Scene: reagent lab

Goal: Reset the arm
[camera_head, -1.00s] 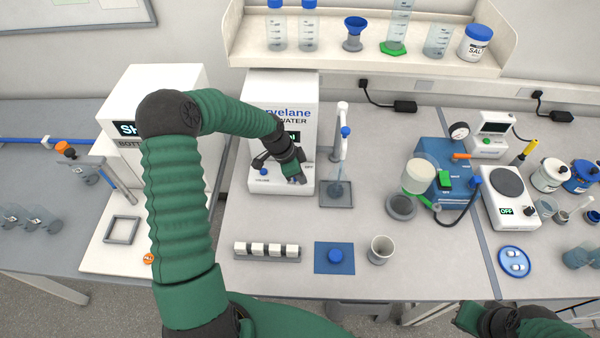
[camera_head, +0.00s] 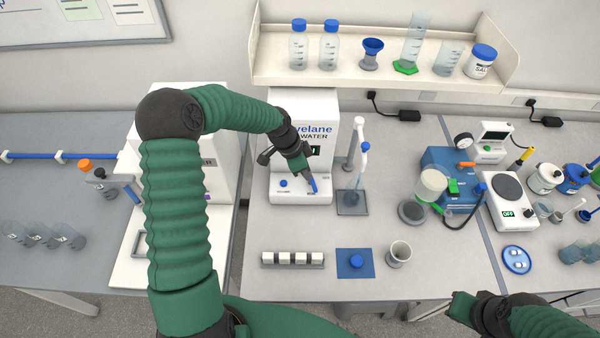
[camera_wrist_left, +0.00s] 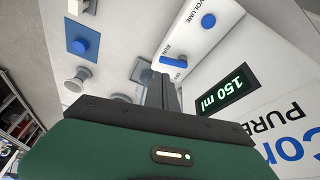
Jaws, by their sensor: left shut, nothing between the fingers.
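My left arm bends over the left part of the bench in the head view. Its gripper (camera_head: 306,175) is shut and empty, over the front ledge of the white water dispenser (camera_head: 293,197). The tips are close to a blue switch (camera_head: 314,186); I cannot tell whether they touch it. In the left wrist view the shut fingers (camera_wrist_left: 159,88) point towards this switch (camera_wrist_left: 174,63), and the dispenser's display (camera_wrist_left: 222,98) reads 150 ml. My right gripper (camera_head: 464,304) hangs at the bottom right by the bench's front edge; its jaws are unclear.
A swing-arm spout (camera_head: 362,160) stands right of the dispenser over a grey tray (camera_head: 353,206). A shelf (camera_head: 400,82) with bottles runs behind.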

